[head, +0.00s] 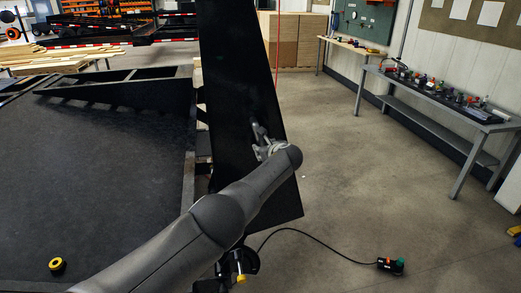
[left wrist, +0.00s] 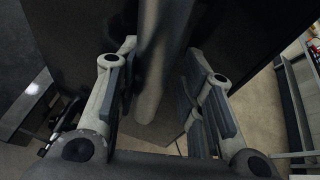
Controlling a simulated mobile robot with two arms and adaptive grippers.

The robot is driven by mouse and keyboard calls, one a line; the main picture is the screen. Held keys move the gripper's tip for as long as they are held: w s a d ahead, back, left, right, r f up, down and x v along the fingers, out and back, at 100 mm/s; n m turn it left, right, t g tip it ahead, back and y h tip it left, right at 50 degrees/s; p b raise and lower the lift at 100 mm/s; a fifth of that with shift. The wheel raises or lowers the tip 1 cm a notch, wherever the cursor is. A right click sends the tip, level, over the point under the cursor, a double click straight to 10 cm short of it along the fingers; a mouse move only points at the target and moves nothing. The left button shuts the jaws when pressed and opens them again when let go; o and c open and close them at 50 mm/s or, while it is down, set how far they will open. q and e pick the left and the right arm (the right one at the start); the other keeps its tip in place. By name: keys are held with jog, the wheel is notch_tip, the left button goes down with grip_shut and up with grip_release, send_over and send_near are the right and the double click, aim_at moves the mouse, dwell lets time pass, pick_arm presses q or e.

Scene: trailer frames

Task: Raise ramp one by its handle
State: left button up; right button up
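The ramp (head: 232,70) is a tall black panel. It stands steeply at the edge of the dark trailer deck (head: 100,150), with its lower corner near the floor. My left arm reaches across its lower part, and the left gripper (head: 261,136) is at the ramp's face. In the left wrist view, a grey bar (left wrist: 160,60), which looks like the handle, runs down between the fingers of my left gripper (left wrist: 160,100). The fingers are apart on both sides of the bar, with a gap showing at the right. The handle is mostly hidden in the head view. My right gripper is out of view.
A yellow and black roll (head: 57,266) lies on the deck. A cabled control box (head: 390,266) lies on the floor at right. A workbench (head: 430,98) with tools stands along the right wall. The concrete floor between ramp and bench is clear.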

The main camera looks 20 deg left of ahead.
pick_arm(q)
jog(key=shift+o, duration=1.1)
jog(key=shift+w+d+f, duration=0.1)
jog(key=shift+w+d, duration=0.2)
jog(key=shift+d, duration=0.4)
jog(key=shift+w+d+f, duration=0.1)
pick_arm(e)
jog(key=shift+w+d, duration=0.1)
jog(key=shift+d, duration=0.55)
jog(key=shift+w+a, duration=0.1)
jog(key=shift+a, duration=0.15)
